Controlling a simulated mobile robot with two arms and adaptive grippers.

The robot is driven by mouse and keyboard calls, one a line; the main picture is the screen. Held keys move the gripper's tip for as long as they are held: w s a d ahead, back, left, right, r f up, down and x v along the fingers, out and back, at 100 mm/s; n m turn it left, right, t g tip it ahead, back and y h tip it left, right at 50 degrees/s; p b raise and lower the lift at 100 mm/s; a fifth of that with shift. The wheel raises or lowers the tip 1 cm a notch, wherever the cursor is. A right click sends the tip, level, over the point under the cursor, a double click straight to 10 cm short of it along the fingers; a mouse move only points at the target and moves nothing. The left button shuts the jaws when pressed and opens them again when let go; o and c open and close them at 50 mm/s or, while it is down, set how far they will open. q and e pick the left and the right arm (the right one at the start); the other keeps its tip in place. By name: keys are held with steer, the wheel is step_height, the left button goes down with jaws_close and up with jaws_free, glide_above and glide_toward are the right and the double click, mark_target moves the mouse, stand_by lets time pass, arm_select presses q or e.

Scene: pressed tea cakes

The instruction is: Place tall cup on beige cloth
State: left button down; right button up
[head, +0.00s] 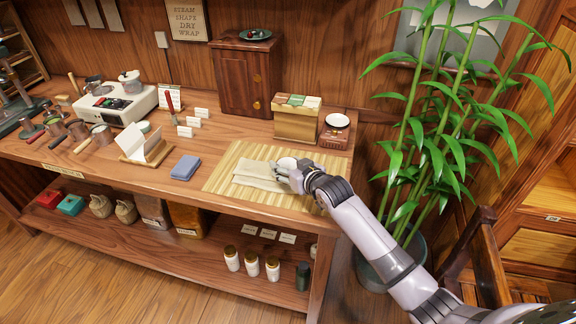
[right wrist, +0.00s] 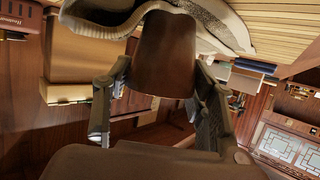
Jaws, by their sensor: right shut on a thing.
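The beige cloth (head: 256,183) lies folded on a slatted bamboo mat (head: 222,180) at the right part of the table. My right gripper (head: 292,174) is at the cloth's right end in the head view. In the right wrist view, my right gripper (right wrist: 160,78) is shut on the tall cup (right wrist: 168,52), a brown tapered vessel between the two fingers. The cloth (right wrist: 228,22) shows right beside the cup's far end there. Whether the cup touches the cloth I cannot tell. In the head view the gripper hides most of the cup. My left gripper is out of view.
A blue folded cloth (head: 185,167) lies left of the mat. A wooden cabinet (head: 243,75) is at the back. A potted bamboo plant (head: 425,150) stands close to my right arm.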

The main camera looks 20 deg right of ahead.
steer(key=shift+s+f, duration=0.25)
steer(key=shift+f, duration=0.7)
steer(key=shift+c, duration=0.8)
jaws_close()
steer(key=o, duration=1)
jaws_free()
steer(key=shift+w+f, duration=0.1)
steer(key=shift+w, duration=0.05)
steer(key=shift+o, duration=0.7)
steer(key=shift+w+d, duration=0.1)
steer(key=o, duration=0.3)
steer(key=shift+r, duration=0.25)
steer(key=shift+r, duration=0.1)
